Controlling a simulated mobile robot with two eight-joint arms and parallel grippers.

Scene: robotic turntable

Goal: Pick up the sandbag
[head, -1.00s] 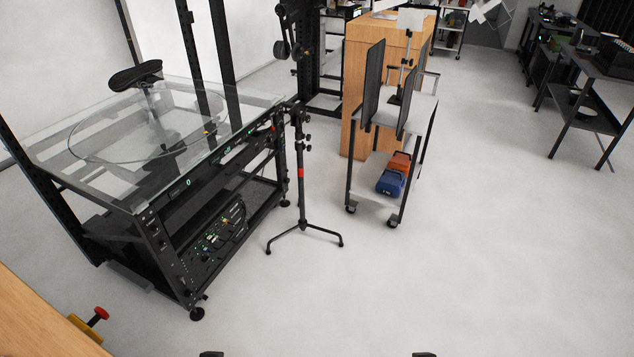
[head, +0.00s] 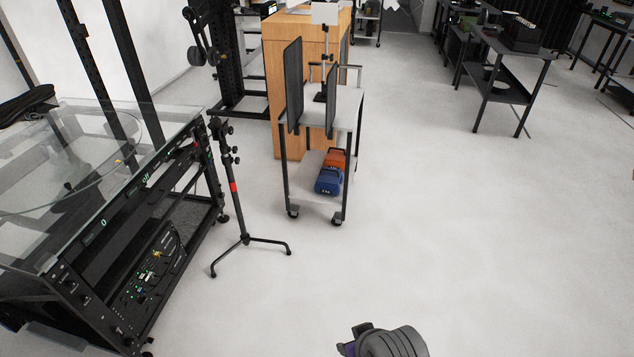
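Two sandbag-like bags lie on the lower shelf of a small wheeled cart. The blue bag (head: 329,181) is nearer, with a handle on top and a pale label on its front. The orange bag (head: 333,160) lies right behind it, partly hidden by it. Both are well ahead of me, and nothing of mine is near them. A rounded grey part of my arm shows at the bottom edge, right of the middle. I see no gripper fingers.
The cart (head: 348,112) has dark upright panels on its top shelf. A black tripod stand (head: 243,205) spreads its feet left of the cart. The glass-topped turntable (head: 150,200) fills the left. Open floor lies in front and right; dark tables (head: 500,90) stand at the back right.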

